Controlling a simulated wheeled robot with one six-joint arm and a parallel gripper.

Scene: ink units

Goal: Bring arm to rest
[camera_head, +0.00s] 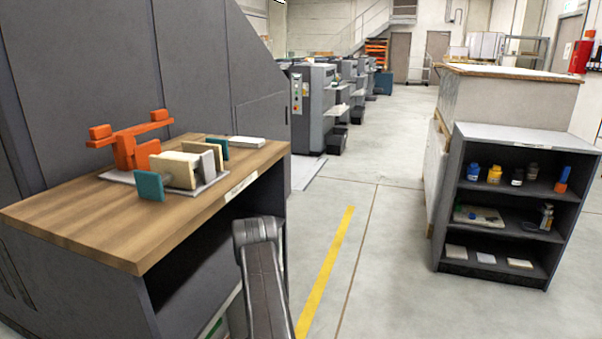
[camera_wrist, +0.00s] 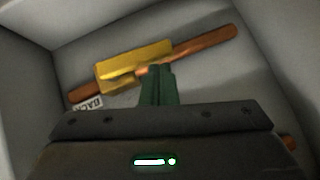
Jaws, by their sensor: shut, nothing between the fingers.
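My gripper (camera_wrist: 157,72) shows in the wrist view with its green fingers shut and nothing held. It points into a grey-walled container (camera_wrist: 25,90). Ahead of the fingertips lies a copper-coloured rod (camera_wrist: 205,44) with a yellow block (camera_wrist: 130,64) around or on its middle. The fingertips overlap the rod in the picture; I cannot tell whether they touch it. In the head view my arm (camera_head: 262,275) reaches down beside the wooden-topped bench (camera_head: 90,225), and my gripper is hidden there.
The bench carries an orange fixture (camera_head: 125,150), teal plates and pale blocks. A dark shelf unit (camera_head: 512,212) with bottles stands at the right. Floor (camera_head: 385,250) with a yellow line (camera_head: 325,270) is clear between them. A white label (camera_wrist: 88,103) lies near the rod.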

